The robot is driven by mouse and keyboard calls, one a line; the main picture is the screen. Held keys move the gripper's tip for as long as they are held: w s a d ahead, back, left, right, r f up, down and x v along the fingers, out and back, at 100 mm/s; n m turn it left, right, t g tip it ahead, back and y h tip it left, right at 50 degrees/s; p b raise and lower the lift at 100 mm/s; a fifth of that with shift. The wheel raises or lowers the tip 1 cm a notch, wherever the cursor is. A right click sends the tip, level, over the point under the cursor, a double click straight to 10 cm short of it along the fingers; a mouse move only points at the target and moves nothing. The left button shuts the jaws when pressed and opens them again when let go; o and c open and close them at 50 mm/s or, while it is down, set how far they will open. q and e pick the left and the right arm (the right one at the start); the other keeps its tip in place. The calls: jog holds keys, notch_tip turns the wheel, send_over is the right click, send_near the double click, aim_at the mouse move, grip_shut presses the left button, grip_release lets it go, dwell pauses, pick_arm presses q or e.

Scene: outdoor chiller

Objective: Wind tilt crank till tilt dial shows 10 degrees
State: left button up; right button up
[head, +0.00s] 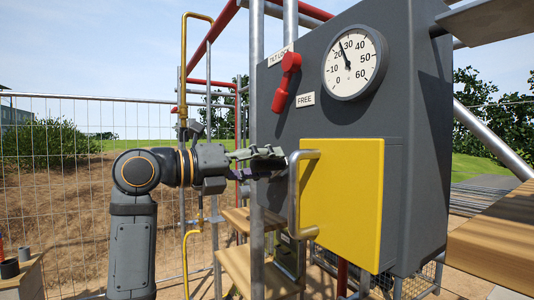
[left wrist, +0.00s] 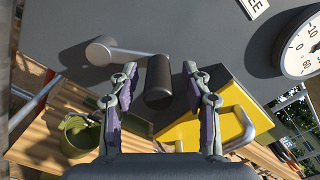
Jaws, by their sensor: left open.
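The tilt dial (head: 354,62) is a round white gauge high on the dark grey panel. Its black needle points up and left, between 20 and 30; it shows partly in the left wrist view (left wrist: 302,45). The crank shows in the left wrist view, with a grey hub (left wrist: 101,50), a thin arm and a dark cylindrical grip (left wrist: 159,80). My left gripper (head: 276,162) is open at the panel, left of the yellow door. In the left wrist view its fingers (left wrist: 160,72) stand either side of the grip, with gaps. In the head view the crank is hidden.
A red lever (head: 287,82) hangs down between the TILT LOCK plate and the FREE plate (head: 305,100). The yellow door (head: 345,190) has a protruding metal handle (head: 296,200) close beside my gripper. A vertical grey post (head: 257,230) stands near my fingers. Wooden steps (head: 240,265) lie below.

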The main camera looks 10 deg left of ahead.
pick_arm(q)
jog(key=shift+w+d, duration=0.25)
grip_shut()
dwell(0.3)
